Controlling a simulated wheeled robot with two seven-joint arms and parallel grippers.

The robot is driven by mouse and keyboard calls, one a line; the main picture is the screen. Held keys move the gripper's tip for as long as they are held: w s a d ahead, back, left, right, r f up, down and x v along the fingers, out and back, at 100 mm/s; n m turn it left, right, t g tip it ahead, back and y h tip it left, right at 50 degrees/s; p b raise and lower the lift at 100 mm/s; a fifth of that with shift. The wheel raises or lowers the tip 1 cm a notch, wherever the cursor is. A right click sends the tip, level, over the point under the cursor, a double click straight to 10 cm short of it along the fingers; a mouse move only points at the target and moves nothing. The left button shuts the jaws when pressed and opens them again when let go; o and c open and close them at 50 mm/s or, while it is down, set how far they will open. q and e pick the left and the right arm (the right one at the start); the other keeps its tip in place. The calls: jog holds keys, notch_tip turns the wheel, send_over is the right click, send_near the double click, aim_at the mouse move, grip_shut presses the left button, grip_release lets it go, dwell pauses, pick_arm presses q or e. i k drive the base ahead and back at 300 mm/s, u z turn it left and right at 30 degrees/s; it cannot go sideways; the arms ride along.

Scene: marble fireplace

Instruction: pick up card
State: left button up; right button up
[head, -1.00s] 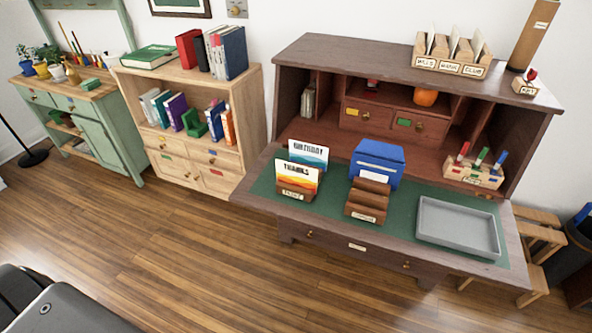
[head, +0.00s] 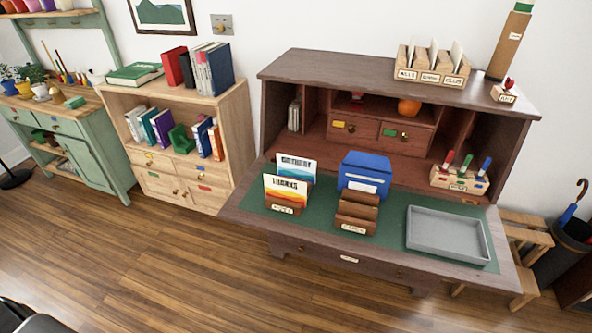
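Two cards stand in a small wooden holder (head: 283,205) on the desk's green mat. The front card (head: 286,190) reads "THANKS" with orange and yellow waves. The card behind it (head: 297,167) reads "BIRTHDAY" with a blue pattern and is partly hidden. To their right, a wooden stepped rack (head: 357,212) stands in front of a blue box (head: 371,168) with a white paper at its front. Neither of my grippers shows in the head view.
The dark wooden desk (head: 245,203) has an open fold-down top. A grey tray (head: 447,235) lies at its right, empty. Stamps stand in a wooden block (head: 460,181) behind. A bookcase (head: 185,150) and green cabinet (head: 92,150) stand left. Wooden floor (head: 170,270) in front is clear.

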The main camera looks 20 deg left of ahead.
aim_at(290, 165)
jog(key=z, duration=3.15)
jog(key=k, duration=1.1)
jog(key=u, duration=1.9)
